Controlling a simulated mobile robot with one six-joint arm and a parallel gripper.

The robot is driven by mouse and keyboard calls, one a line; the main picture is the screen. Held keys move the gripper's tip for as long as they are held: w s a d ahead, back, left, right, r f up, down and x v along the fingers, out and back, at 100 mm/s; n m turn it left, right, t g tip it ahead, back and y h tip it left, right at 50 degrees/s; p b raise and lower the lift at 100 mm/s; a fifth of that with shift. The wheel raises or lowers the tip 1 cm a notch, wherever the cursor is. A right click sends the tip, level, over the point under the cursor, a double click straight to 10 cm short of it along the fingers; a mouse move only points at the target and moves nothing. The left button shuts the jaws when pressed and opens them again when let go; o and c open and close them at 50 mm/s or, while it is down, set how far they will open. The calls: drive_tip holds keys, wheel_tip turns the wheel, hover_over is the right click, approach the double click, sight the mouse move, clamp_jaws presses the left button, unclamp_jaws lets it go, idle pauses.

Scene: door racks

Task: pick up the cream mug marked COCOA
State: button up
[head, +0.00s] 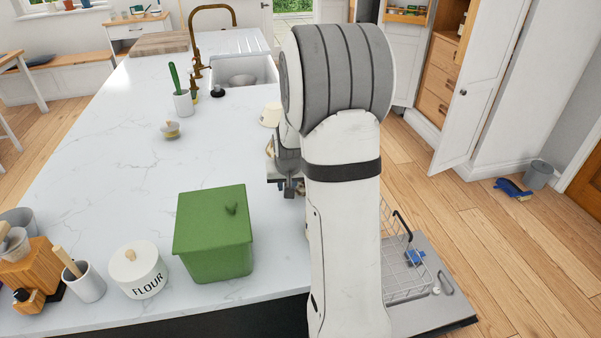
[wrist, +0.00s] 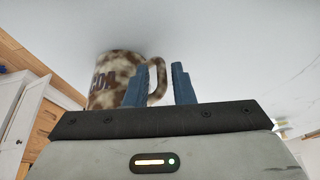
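A mug (wrist: 115,72) mottled brown and cream, with dark letters partly showing, stands in the wrist view at left of centre. The fingers are apart and I see no grip on the handle. In the head view my gripper (head: 289,190) is low over the counter's right side, mostly hidden by my arm. A cream vessel (head: 269,115) shows behind my arm; I cannot read any marking on it.
A green lidded canister (head: 214,235) stands left of my arm on the white counter (head: 120,150). A FLOUR jar (head: 138,270) is at front left, and a sink (head: 240,75) at the back. A lowered dishwasher door and rack (head: 405,265) lie right of the counter.

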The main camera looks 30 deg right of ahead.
drive_tip(key=shift+w+f, duration=0.1)
drive_tip(key=shift+f, duration=0.2)
clamp_jaws()
